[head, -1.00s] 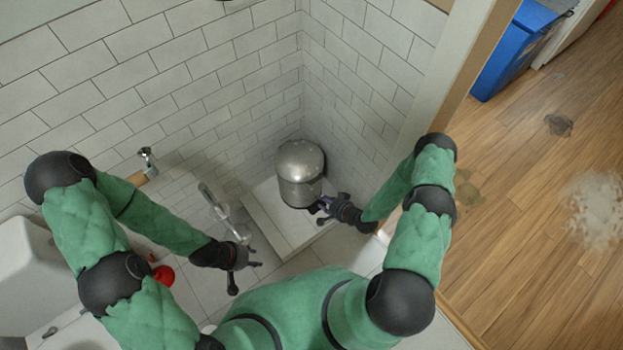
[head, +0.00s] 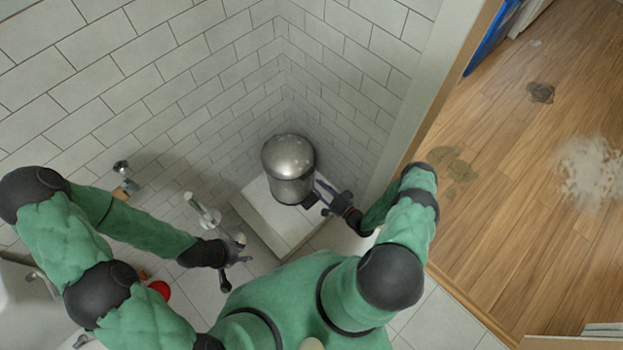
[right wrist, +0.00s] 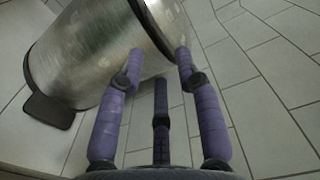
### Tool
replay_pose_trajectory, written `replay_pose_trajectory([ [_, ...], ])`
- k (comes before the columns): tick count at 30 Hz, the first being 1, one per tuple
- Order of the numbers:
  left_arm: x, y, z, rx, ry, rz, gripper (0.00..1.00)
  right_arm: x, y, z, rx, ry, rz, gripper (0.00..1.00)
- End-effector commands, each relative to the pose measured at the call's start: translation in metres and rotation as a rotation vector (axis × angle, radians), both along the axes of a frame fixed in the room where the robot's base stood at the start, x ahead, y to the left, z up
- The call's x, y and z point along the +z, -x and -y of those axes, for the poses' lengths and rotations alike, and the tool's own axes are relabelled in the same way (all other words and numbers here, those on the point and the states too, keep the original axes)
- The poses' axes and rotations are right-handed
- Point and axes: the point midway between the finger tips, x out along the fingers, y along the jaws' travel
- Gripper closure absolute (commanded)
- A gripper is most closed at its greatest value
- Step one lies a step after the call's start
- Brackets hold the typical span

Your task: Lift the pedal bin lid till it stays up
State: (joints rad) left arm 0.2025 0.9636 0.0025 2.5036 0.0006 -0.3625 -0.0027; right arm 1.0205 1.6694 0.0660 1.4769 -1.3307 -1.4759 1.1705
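The pedal bin (head: 290,188) is a shiny metal cylinder standing upright in the tiled corner. Its domed lid (head: 287,153) looks shut. My right gripper (head: 320,190) is at the bin's right front side. In the right wrist view, the bin (right wrist: 85,60) fills the upper left, with its black pedal (right wrist: 48,109) at the base. The purple fingers of my right gripper (right wrist: 159,62) are spread and empty, with the tips close to the dark rim below the lid (right wrist: 172,18). Contact cannot be told. My left gripper (head: 238,264) is open and empty, away from the bin.
The bin stands on a low pale ledge (head: 268,222). White tiled walls (head: 220,60) close in behind and to its right. A door frame (head: 437,100) and wooden floor (head: 520,170) lie further right. A pale upright fixture (head: 203,211) and a red object (head: 159,290) are near my left arm.

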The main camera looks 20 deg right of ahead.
Motion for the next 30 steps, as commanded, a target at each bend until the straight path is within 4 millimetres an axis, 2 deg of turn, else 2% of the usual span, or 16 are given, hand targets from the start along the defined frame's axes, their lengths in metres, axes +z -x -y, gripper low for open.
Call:
replay_pose_trajectory([
  [3, -0.006, 0.000, 0.000, 0.000, 0.000, 0.000, 0.60, -0.001, -0.020, -0.008, 0.004, 0.002, 0.002, 0.65],
  [9, -0.012, 0.000, 0.000, 0.000, 0.000, 0.000, 0.60, -0.001, -0.042, -0.015, 0.002, 0.001, 0.000, 0.65],
  [22, -0.013, 0.000, 0.000, 0.000, 0.000, 0.000, 0.60, 0.000, -0.050, -0.017, 0.000, 0.001, -0.002, 0.65],
  [24, -0.013, 0.000, 0.000, 0.000, 0.000, 0.000, 0.60, 0.000, -0.049, -0.017, 0.000, 0.001, -0.002, 0.85],
  [26, -0.013, 0.000, 0.000, 0.000, 0.000, 0.000, 0.60, 0.000, -0.049, -0.017, 0.000, 0.001, -0.002, 1.00],
  [30, -0.013, 0.000, 0.000, 0.000, 0.000, 0.000, 0.60, 0.000, -0.049, -0.017, 0.000, 0.001, -0.002, 1.00],
])
